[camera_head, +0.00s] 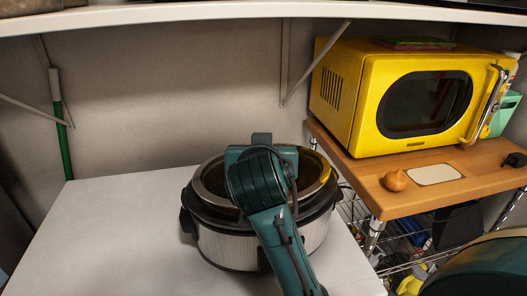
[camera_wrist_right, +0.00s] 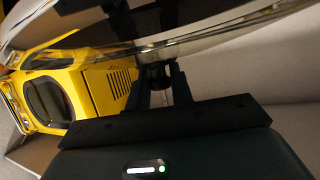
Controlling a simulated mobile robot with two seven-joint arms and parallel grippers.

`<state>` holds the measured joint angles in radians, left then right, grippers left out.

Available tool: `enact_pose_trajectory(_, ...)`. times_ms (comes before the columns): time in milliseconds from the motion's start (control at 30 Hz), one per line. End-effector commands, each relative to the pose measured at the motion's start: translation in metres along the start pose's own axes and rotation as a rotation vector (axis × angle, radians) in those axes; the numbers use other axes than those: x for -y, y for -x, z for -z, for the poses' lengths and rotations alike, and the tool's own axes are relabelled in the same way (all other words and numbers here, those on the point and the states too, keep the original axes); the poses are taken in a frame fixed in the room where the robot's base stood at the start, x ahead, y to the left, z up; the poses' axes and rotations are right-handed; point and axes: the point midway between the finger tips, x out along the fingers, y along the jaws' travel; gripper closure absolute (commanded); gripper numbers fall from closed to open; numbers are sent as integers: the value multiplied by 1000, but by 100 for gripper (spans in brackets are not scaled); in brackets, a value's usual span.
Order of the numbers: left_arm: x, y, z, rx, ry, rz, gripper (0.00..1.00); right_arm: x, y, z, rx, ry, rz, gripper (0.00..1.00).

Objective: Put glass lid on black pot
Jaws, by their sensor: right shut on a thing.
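The black pot (camera_head: 222,248), with a silver ribbed body and black rim and handles, stands on the white table. The glass lid (camera_head: 212,180), with a metal rim, is over the pot's mouth; its glass also fills the top of the right wrist view (camera_wrist_right: 215,38). My right gripper (camera_head: 262,168) is above the lid's middle and hides part of lid and pot. In the right wrist view my right gripper (camera_wrist_right: 158,80) is shut on the lid's dark knob (camera_wrist_right: 154,73). I cannot tell whether the lid's rim touches the pot all round. My left gripper is not in view.
A yellow microwave (camera_head: 405,105) stands on a wooden shelf (camera_head: 385,170) at the right, with an onion (camera_head: 395,180) and a white card (camera_head: 434,175) in front. The white table (camera_head: 110,235) is clear left of the pot. A shelf (camera_head: 200,18) runs overhead.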

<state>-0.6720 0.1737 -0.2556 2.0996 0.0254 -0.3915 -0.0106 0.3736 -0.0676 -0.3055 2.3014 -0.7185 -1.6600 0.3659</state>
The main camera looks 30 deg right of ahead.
Motion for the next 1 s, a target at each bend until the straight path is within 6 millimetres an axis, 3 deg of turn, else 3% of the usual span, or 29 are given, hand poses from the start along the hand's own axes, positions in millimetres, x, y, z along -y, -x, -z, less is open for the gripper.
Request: enact_pose_trajectory(1000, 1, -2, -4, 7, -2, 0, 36, 0, -2, -6, -3, -2, 1, 100)
